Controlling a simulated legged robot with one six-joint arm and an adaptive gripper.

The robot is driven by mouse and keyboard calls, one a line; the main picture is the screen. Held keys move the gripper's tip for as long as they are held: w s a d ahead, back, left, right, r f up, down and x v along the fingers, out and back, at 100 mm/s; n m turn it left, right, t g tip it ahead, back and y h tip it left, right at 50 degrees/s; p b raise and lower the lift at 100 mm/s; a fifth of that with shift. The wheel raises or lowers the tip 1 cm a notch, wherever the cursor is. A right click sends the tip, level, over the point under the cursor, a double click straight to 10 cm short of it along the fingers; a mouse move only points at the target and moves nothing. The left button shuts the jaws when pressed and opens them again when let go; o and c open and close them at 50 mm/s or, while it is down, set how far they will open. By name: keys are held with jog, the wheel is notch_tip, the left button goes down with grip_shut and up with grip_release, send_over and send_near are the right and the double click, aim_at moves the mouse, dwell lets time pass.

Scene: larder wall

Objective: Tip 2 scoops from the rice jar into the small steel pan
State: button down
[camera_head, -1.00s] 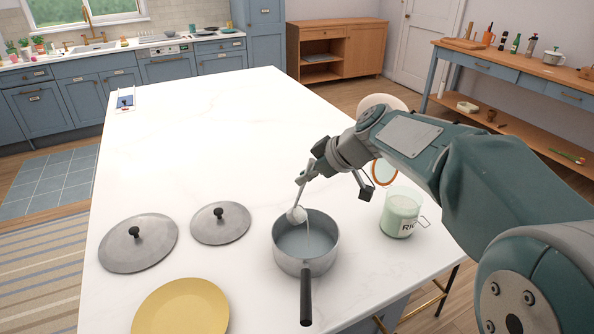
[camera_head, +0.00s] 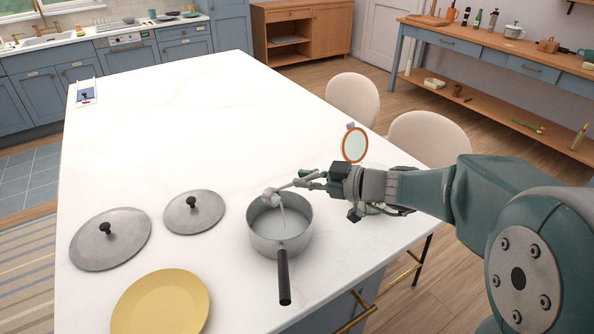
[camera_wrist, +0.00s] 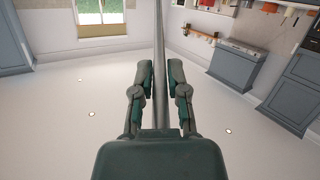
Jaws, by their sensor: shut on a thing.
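The steel pan (camera_head: 262,239) stands on the white worktop with its black handle toward the front. My gripper (camera_head: 303,180) is above the pan's right rim, shut on the handle of a scoop (camera_head: 270,196). The scoop's bowl is over the pan and tilted, with a pale stream falling from it into the pan. In the wrist view the scoop's rod (camera_wrist: 160,70) runs up between my two fingers. The rice jar (camera_head: 372,170) is mostly hidden behind my arm; its round orange-rimmed lid (camera_head: 355,145) stands open above it.
Two grey lids with black knobs (camera_head: 110,240) (camera_head: 194,212) lie left of the pan. A yellow plate (camera_head: 160,304) lies at the front left. Two pale chairs (camera_head: 352,98) (camera_head: 430,137) stand along the right side.

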jog(key=s+d+f+t+y, duration=0.2)
jog(key=d+f+y, duration=0.2)
jog(key=f+y, duration=0.1)
jog(key=shift+d+f+n+y, duration=0.3)
jog(key=shift+d+f+y, duration=0.1)
jog(key=shift+y, duration=0.3)
jog(key=shift+s+a+r, duration=0.1)
dwell(1.1)
